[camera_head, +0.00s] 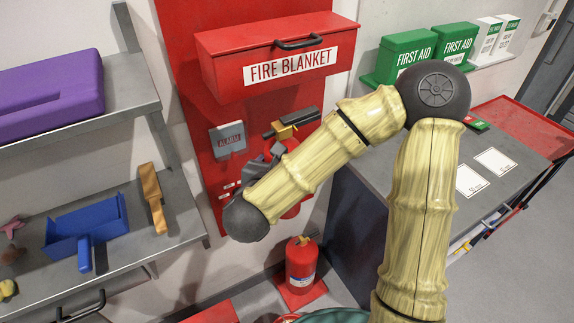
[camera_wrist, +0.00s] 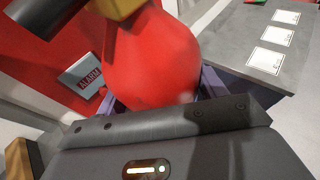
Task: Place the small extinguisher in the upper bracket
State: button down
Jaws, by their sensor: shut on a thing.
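The small extinguisher has a red body (camera_wrist: 152,62), a brass-coloured valve and a black top. In the head view its valve (camera_head: 284,131) and black top show in front of the red wall panel (camera_head: 182,40), below the fire blanket box; my arm hides most of its body. My gripper (camera_head: 264,162) is shut on the extinguisher. In the wrist view the fingers of my gripper (camera_wrist: 160,92) lie on both sides of the red body. I cannot make out the upper bracket; my arm and the extinguisher cover that part of the panel.
A fire blanket box (camera_head: 265,57) juts out above, and a grey alarm box (camera_head: 227,139) is left of the extinguisher. A larger extinguisher (camera_head: 301,265) stands on the floor below. Shelves (camera_head: 110,88) are at left, a grey counter (camera_head: 510,150) at right.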

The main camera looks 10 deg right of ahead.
jog(key=w+d+t+p, duration=0.1)
jog(key=w+d+p, duration=0.25)
jog(key=w, duration=0.55)
jog(key=w+d+t+p, duration=0.1)
jog(key=w+d+p, duration=0.25)
jog(key=w, duration=0.65)
notch_tip(320, 180, down, 6)
jog(key=w+d+p, duration=0.2)
jog(key=shift+w+f+g, duration=0.25)
jog(key=shift+w+g, duration=0.05)
jog(key=shift+g, duration=0.1)
jog(key=shift+p, duration=0.35)
